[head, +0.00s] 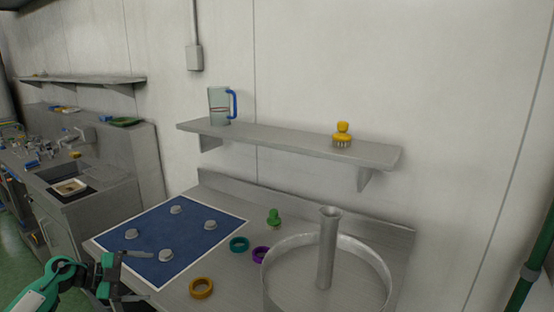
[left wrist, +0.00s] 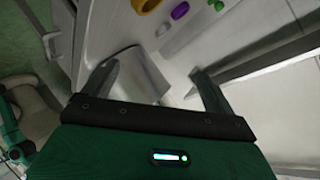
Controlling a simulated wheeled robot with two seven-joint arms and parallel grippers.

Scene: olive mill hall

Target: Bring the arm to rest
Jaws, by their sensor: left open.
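My left gripper (head: 137,276) is at the lower left of the head view, by the near left edge of the steel counter (head: 235,280). Its two fingers are spread with nothing between them, and it looks apart from the blue mat (head: 188,238) behind it. In the left wrist view my left gripper (left wrist: 152,72) shows both fingers apart, with a grey metal surface beyond them. My right gripper is not in view.
Several grey knobs sit on the mat.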

